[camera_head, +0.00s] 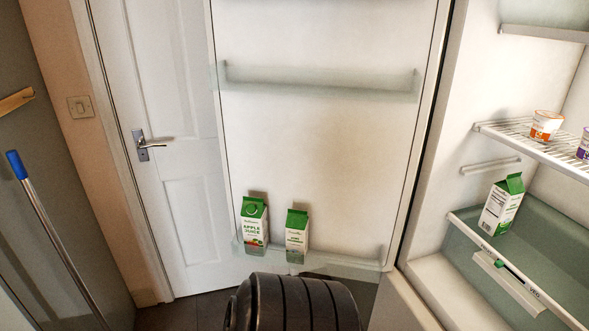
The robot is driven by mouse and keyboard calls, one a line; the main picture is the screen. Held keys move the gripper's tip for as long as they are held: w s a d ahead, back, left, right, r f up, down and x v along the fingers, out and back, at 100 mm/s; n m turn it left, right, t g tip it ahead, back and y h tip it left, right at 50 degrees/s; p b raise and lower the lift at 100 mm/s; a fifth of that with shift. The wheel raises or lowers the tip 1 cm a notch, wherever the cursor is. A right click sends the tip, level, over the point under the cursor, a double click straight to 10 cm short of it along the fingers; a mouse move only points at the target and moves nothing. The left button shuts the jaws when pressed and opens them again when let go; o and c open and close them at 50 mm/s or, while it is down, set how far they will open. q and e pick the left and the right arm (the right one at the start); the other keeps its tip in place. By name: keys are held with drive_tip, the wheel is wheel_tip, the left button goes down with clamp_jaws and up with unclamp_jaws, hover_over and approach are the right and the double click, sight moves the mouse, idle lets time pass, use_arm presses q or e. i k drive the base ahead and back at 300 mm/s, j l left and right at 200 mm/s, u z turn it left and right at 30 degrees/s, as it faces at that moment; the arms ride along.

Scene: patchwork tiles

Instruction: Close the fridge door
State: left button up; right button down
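The fridge door (320,150) stands open, its inner side facing me, with the hinge side at the right beside the fridge body. Two green-and-white cartons, an apple juice carton (254,224) and a smaller carton (297,238), stand in its lower clear shelf. The upper door shelf (320,80) is empty. The fridge interior (480,90) is open at the right. A dark, rounded ribbed part, seemingly mine, shows at the bottom middle and covers part of the view below the door. Neither gripper's fingers are in view.
A white room door (172,150) stands behind the fridge door. A blue-topped pole (60,240) leans at the left.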

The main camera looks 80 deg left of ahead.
sight(322, 108)
drive_tip(key=j+u, duration=0.85)
